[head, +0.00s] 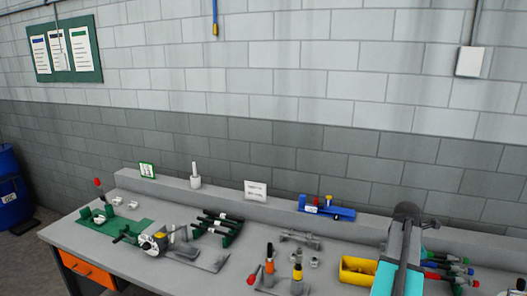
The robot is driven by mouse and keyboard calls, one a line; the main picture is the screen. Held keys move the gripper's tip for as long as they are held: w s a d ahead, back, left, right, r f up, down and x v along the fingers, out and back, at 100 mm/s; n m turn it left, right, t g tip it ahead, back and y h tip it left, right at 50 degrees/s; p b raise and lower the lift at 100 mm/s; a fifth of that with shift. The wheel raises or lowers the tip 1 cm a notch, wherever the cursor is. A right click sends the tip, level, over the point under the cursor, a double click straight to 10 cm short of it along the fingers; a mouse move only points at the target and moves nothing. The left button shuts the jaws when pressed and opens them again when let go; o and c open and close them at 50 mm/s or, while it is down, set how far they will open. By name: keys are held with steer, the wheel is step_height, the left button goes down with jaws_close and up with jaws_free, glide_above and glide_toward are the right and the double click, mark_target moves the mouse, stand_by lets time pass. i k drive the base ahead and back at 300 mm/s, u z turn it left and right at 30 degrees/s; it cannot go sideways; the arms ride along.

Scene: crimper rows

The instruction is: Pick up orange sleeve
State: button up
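A small upright orange piece (270,265) with a dark top stands near the front middle of the bench (222,272); it looks like the orange sleeve. A similar yellow piece (297,272) with a dark tip stands just to its right. A red-tipped lever (253,275) leans close on its left. My grey and teal arm rises at the right front of the view, well to the right of the orange piece. My gripper is not in view, so I cannot see whether it is open or holds anything.
A yellow bin (358,270) sits between the orange piece and my arm. Green-handled tools (217,225) and a grey fixture lie to the left. A blue tool (326,208) rests on the raised back ledge (290,205). Red, blue and green handled tools (447,264) lie at right.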

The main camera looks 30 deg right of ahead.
mark_target(269, 266)
steer(key=k, duration=1)
